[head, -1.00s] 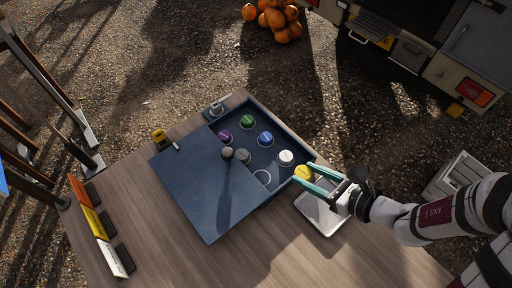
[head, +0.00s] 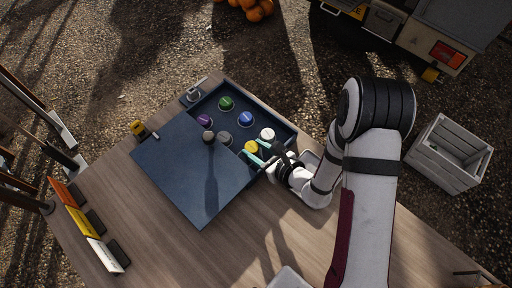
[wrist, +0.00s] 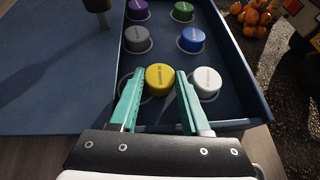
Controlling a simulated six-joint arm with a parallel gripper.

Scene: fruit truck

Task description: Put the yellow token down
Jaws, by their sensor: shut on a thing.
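The yellow token (head: 251,147) is between the teal fingers of my gripper (head: 258,156) at the near right part of the dark blue box. In the wrist view the token (wrist: 159,78) sits between both fingertips (wrist: 157,90), and my gripper is shut on it. A white ring outline shows on the box floor around and behind the left finger, partly hidden by the token and fingers. The token is over or at this ring; I cannot tell whether its underside touches the floor. The white token (wrist: 206,82) is close on the right, the grey token (wrist: 138,39) behind on the left.
Blue (head: 245,118), green (head: 226,103) and purple (head: 204,120) tokens stand on rings in the box. A dark blue lid (head: 190,175) with a knob (head: 208,136) covers the left part. The box's right wall (wrist: 237,62) is beside the white token. Bare table lies in front.

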